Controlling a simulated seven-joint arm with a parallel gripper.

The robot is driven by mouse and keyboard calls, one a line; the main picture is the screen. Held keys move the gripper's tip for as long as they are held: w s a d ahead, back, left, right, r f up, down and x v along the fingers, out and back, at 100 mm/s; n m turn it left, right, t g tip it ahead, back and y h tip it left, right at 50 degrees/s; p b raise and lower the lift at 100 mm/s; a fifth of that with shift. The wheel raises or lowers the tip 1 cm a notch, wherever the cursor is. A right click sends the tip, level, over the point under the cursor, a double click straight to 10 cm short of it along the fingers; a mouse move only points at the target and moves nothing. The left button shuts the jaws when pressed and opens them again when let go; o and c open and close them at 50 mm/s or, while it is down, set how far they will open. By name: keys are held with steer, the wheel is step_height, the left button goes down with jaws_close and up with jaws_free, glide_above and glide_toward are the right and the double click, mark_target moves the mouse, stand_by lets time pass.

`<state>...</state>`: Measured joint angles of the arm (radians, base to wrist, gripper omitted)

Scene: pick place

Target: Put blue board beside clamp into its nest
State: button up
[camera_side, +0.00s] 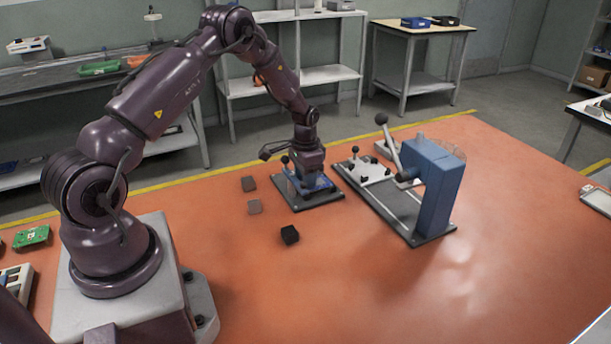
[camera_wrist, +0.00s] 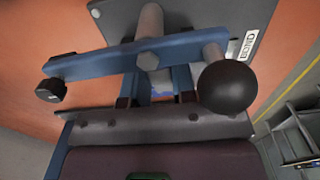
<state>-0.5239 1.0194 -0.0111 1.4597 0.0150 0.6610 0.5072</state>
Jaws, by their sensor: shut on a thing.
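My gripper (camera_side: 312,186) points down low over a dark fixture plate (camera_side: 325,199) at mid-table. It is shut on the blue board (camera_side: 322,184), which is mostly hidden by the fingers and the clamp. In the wrist view only a small blue patch of the board (camera_wrist: 161,92) shows between the fingers. The clamp crosses close in front of the fingers there, with a blue bar (camera_wrist: 105,63), a grey post and a black ball knob (camera_wrist: 227,88). I cannot tell whether the board touches the plate or sits in a nest.
Right of the fixture stands a blue press (camera_side: 437,190) with a black-knobbed lever, beside a white fixture (camera_side: 366,170). Several small dark blocks lie to the left and front, one black (camera_side: 290,235). A green board (camera_side: 31,237) lies far left. The front right of the table is clear.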

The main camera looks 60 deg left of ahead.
stand_by(0.3)
steer(key=o, duration=0.9)
steer(key=c, duration=0.4)
steer(key=shift+r, duration=3.45)
